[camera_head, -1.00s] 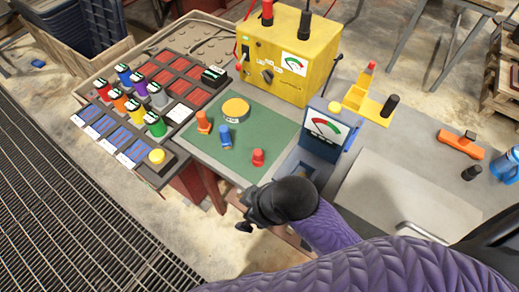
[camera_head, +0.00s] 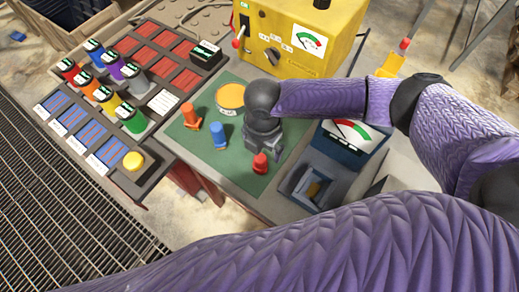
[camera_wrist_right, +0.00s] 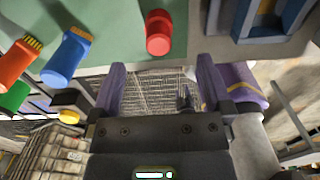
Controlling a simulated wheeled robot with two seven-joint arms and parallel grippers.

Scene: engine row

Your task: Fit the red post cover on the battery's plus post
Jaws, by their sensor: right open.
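A small red cover (camera_head: 260,164) stands on the green mat (camera_head: 238,177); it also shows in the right wrist view (camera_wrist_right: 158,33), at the top, beyond the fingertips. My right gripper (camera_head: 262,149) is just behind it, above the mat, pointing down. In the right wrist view its two fingers (camera_wrist_right: 160,75) are apart with nothing between them. The red cover lies outside the fingers. I cannot identify the battery or its plus post for certain. My left gripper is not in view.
A yellow box with a meter (camera_head: 304,35) stands behind. A blue meter unit (camera_head: 350,137) and open socket (camera_head: 313,188) are right. Coloured canisters (camera_head: 105,90) stand left.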

